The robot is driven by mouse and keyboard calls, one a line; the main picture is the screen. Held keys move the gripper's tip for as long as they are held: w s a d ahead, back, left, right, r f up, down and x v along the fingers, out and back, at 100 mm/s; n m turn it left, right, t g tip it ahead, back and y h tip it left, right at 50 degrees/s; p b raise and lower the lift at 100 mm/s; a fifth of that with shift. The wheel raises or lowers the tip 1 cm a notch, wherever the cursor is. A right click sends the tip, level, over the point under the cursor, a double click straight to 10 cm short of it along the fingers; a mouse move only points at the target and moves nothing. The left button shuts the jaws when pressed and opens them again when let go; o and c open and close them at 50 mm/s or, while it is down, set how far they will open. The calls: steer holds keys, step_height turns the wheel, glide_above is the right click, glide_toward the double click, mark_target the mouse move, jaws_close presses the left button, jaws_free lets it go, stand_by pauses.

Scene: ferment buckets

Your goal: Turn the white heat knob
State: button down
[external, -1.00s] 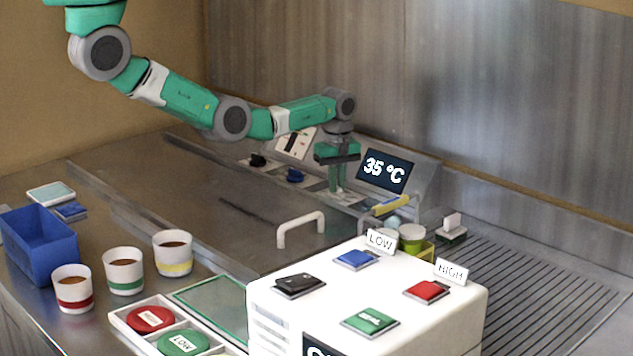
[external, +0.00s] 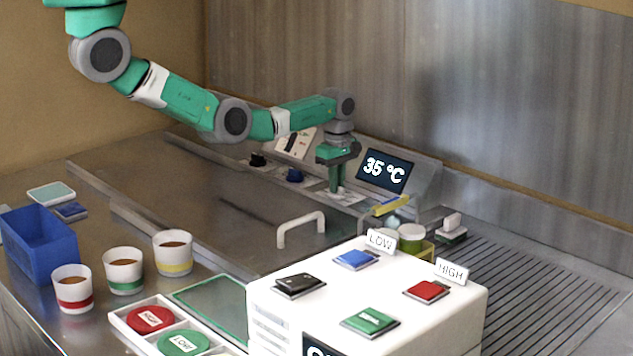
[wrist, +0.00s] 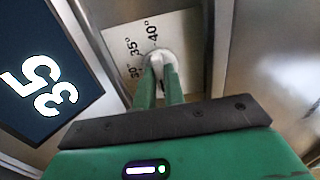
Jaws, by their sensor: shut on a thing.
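The white heat knob (wrist: 160,56) sits on a pale dial plate marked 30°, 35° and 40°. In the wrist view the fingers of my gripper (wrist: 159,75) stand on either side of the knob and are shut on it. In the external view my gripper (external: 337,187) points straight down at the control strip, and its fingers hide most of the knob. The display (external: 385,171) beside it reads 35 °C; it also fills the left of the wrist view (wrist: 45,85).
A black knob (external: 258,160) and a blue knob (external: 295,175) stand left of my gripper on the same strip. A lid handle (external: 301,228) rises in front.

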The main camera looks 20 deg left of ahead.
steer(key=shift+r, duration=0.1)
steer(key=c, duration=1.5)
jaws_free()
step_height(320, 180, up, 8)
steer(key=shift+f, duration=0.15)
